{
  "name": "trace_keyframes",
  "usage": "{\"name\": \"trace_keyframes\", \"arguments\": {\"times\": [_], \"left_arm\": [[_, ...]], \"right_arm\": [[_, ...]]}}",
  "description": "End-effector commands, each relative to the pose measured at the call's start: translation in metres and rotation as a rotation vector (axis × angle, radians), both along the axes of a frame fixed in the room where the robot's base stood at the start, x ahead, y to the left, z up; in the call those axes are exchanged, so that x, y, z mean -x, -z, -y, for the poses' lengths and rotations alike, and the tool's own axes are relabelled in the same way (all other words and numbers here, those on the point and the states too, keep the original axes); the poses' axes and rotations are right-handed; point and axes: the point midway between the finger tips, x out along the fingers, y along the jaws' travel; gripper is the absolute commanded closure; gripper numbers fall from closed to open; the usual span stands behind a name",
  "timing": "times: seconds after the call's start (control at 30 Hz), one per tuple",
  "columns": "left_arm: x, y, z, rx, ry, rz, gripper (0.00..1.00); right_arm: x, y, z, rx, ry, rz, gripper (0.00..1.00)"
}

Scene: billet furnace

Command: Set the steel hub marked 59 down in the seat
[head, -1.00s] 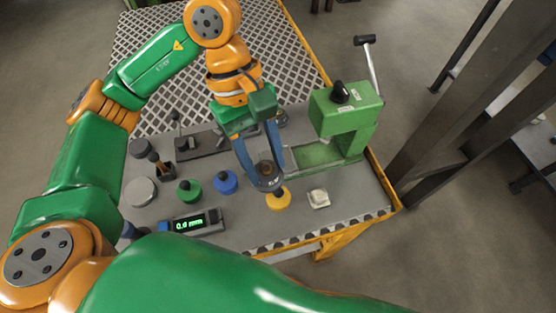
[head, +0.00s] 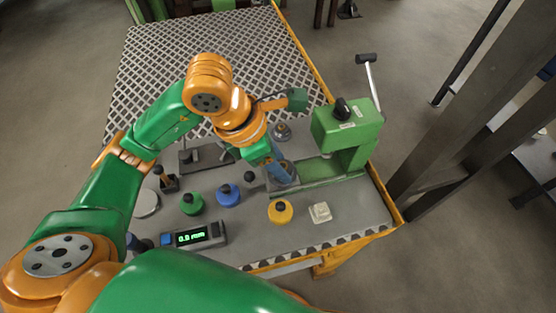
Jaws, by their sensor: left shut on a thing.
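My left gripper (head: 282,178) points down with its blue fingers shut on the steel hub, at the left end of the green press's base (head: 315,169). The hub is mostly hidden by the fingers and its 59 mark cannot be read now. I cannot tell whether it touches the surface below. The seat cannot be made out clearly; the area under the gripper is covered. My right gripper is not in view.
The green press (head: 345,125) with its lever stands right of the gripper. Yellow (head: 280,212), blue (head: 228,196) and green (head: 191,204) knobbed pieces, a pale block (head: 320,212) and a digital gauge (head: 194,236) lie in front.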

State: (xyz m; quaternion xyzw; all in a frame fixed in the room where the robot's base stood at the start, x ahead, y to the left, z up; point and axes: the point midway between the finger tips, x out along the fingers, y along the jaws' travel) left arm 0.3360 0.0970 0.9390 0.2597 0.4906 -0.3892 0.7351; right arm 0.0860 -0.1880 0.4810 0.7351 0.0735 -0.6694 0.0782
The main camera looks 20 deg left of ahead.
Motion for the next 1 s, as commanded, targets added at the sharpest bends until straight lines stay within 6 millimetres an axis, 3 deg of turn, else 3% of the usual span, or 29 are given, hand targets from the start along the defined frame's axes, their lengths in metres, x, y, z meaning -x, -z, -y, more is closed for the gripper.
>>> {"name": "trace_keyframes", "arguments": {"times": [0.1, 0.2, 0.33, 0.5, 0.83, 0.87, 0.97, 1.0], "left_arm": [[-0.024, 0.029, -0.010, 0.001, -0.004, -0.008, 1.00], [-0.037, 0.046, -0.015, 0.001, -0.002, -0.003, 1.00], [-0.049, 0.061, -0.019, 0.001, 0.001, -0.003, 1.00], [-0.049, 0.088, -0.019, 0.001, 0.004, -0.001, 1.00], [-0.050, 0.094, -0.019, 0.001, 0.005, 0.003, 1.00], [-0.050, 0.095, -0.019, 0.000, 0.005, 0.002, 0.47], [-0.050, 0.094, -0.019, 0.000, 0.005, 0.001, 0.20], [-0.050, 0.093, -0.019, 0.000, 0.005, 0.001, 0.20]], "right_arm": [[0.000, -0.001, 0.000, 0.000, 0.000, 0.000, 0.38], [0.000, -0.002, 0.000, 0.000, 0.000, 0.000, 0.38], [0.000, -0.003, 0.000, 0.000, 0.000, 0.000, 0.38], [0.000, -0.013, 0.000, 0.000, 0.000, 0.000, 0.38], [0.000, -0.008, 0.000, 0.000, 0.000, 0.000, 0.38], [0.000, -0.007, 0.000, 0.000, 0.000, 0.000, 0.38], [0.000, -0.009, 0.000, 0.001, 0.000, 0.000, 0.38], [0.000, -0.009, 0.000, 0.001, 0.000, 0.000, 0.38]]}}
